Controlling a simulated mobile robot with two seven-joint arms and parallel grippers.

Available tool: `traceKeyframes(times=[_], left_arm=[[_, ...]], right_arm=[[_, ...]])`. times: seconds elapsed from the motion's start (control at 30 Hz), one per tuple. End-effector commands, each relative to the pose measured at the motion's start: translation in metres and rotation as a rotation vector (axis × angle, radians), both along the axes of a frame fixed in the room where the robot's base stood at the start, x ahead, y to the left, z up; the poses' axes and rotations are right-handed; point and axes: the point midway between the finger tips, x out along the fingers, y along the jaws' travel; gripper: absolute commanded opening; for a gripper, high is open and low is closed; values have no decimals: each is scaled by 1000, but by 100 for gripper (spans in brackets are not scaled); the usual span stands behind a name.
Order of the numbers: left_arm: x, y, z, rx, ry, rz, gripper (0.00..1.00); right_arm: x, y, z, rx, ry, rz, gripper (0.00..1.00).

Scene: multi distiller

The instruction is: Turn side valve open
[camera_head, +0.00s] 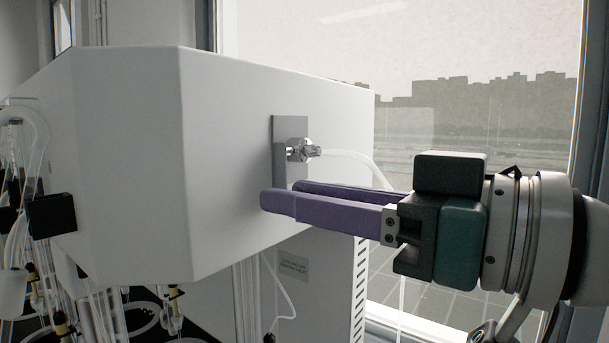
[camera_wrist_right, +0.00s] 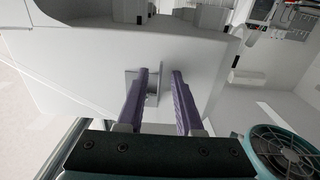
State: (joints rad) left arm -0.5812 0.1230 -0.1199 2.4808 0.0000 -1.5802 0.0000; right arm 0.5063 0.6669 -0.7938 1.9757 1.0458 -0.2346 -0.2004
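The side valve (camera_head: 303,149) is a small metal fitting on a grey plate (camera_head: 290,128) on the side of the white distiller housing (camera_head: 230,110). A clear hose runs from it to the right. My right gripper (camera_head: 280,196) reaches in from the right with purple fingers, just below the valve in the head view. The fingers are apart with nothing seen between them. In the right wrist view the fingers (camera_wrist_right: 156,82) point at the grey plate (camera_wrist_right: 153,76), which shows partly between them. The valve itself is hard to make out there. My left gripper is not in view.
Glass tubing and black clamps (camera_head: 52,215) fill the left side under the housing. A large window (camera_head: 480,100) stands behind on the right. A thin hose (camera_head: 280,290) hangs below the housing near a small label (camera_head: 293,266).

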Motion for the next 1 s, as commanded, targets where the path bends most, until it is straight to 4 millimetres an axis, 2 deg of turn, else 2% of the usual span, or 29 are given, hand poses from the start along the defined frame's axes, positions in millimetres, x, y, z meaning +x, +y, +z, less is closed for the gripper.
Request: traceKeyframes(times=[0.37,0.67,1.0], left_arm=[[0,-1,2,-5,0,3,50],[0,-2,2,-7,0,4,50],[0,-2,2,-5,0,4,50]], right_arm=[[3,4,-1,-1,1,1,34],[3,4,-1,-1,1,1,0],[3,4,-1,-1,1,0,0]])
